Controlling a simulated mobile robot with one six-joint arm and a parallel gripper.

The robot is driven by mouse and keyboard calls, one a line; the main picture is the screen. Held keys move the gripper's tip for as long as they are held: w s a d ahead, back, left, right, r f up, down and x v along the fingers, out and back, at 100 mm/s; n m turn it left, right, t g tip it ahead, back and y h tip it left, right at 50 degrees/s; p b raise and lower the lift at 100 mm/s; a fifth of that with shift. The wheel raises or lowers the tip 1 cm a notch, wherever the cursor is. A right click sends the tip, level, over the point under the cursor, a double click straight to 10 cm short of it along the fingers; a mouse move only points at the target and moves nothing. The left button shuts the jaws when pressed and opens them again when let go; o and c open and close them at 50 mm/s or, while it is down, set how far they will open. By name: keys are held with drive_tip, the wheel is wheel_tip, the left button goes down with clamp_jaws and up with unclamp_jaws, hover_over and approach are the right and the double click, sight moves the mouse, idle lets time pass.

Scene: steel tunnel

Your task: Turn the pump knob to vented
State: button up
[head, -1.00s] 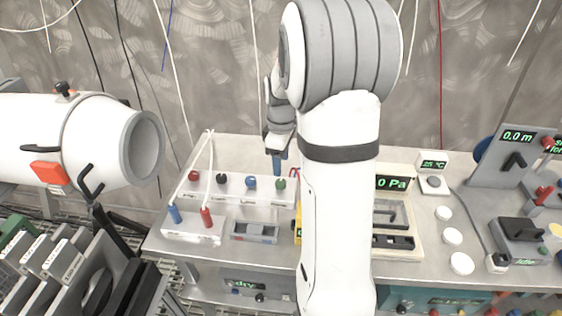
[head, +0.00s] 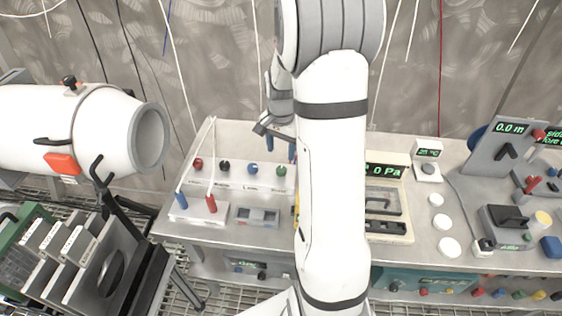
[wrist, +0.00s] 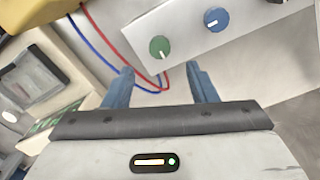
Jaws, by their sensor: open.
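A white panel (head: 238,180) on the bench carries a row of knobs: red (head: 197,163), black (head: 224,166), blue (head: 253,170) and green (head: 281,171). Their labels are too small to read, so I cannot tell which is the pump knob. My gripper (head: 281,147) is open and empty, just behind the blue and green knobs in the head view. In the wrist view its two blue fingers (wrist: 161,85) are apart, with the green knob (wrist: 160,47) beyond the gap and the blue knob (wrist: 216,19) farther right. Neither finger visibly touches a knob.
Red and blue cables (wrist: 150,82) loop behind the fingers. A device with a Pa display (head: 385,170) stands right of my arm, which hides part of the bench. Two plugs with leads stand in a white block (head: 198,213) at the left front.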

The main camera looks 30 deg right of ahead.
sight(281, 169)
drive_tip(key=shift+m, duration=1)
drive_tip(key=shift+f, duration=0.15)
wheel_tip(281, 169, down, 8)
drive_tip(key=shift+r+p, duration=0.2)
drive_tip(key=shift+p, duration=0.3)
drive_tip(key=c, duration=0.9)
drive_tip(key=shift+b, duration=0.3)
drive_tip(key=shift+c, duration=0.3)
